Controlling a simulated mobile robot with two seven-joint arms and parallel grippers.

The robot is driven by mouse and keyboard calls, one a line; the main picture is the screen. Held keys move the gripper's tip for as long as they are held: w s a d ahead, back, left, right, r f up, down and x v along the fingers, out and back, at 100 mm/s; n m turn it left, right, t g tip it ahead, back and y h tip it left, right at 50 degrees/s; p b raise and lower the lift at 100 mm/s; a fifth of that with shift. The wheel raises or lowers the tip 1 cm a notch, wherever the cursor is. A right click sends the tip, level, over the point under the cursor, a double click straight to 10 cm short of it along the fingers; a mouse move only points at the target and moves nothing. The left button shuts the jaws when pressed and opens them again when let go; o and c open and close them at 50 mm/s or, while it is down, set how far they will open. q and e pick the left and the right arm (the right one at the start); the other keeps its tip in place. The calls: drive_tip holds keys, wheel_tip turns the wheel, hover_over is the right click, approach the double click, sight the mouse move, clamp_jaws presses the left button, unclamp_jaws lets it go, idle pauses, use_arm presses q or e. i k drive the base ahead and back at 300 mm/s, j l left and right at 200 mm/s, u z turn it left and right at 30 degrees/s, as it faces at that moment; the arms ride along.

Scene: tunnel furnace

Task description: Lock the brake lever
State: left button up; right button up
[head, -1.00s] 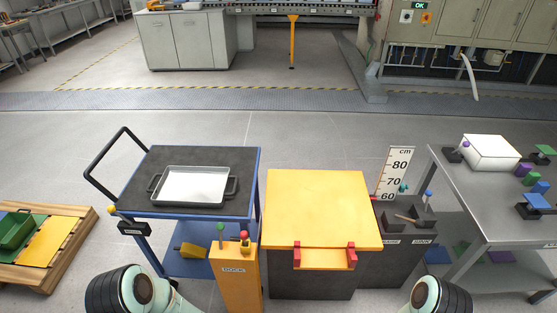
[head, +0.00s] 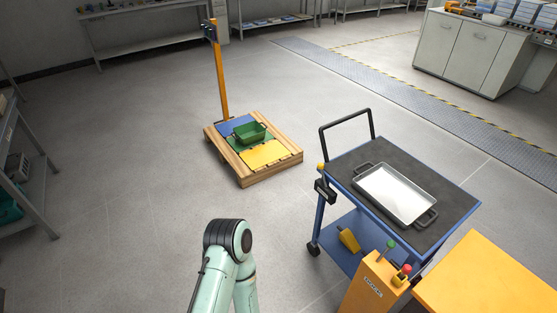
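The blue cart (head: 318,226) stands right of centre with a dark top. At its near left corner is a small lever with a yellow knob (head: 320,167), above a black plate (head: 325,190) whose lettering I cannot read. I cannot tell whether this lever is the brake lever or how it is set. An orange post marked DOCK (head: 372,287) stands at the cart's near side, with a green-knobbed lever (head: 390,244) and a red button (head: 405,269). My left arm shows at the bottom, left of the cart and apart from it. Neither gripper is in view.
A grey tray (head: 397,193) lies on the cart; a yellow wedge (head: 348,240) is on its lower shelf. A yellow-topped box (head: 480,280) is at lower right. A wooden pallet (head: 270,176) with a green bin (head: 250,133) stands behind left. The floor between is clear.

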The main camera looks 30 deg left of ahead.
sight(320, 166)
drive_tip(key=u, duration=0.75)
drive_tip(key=i+j, duration=0.3)
drive_tip(key=i, duration=0.15)
drive_tip(key=i+j, duration=0.3)
drive_tip(key=i, duration=0.15)
drive_tip(key=i+j+u, duration=0.1)
drive_tip(key=i+j, duration=0.15)
drive_tip(key=i, duration=0.2)
drive_tip(key=i+j, duration=0.25)
drive_tip(key=i, duration=0.2)
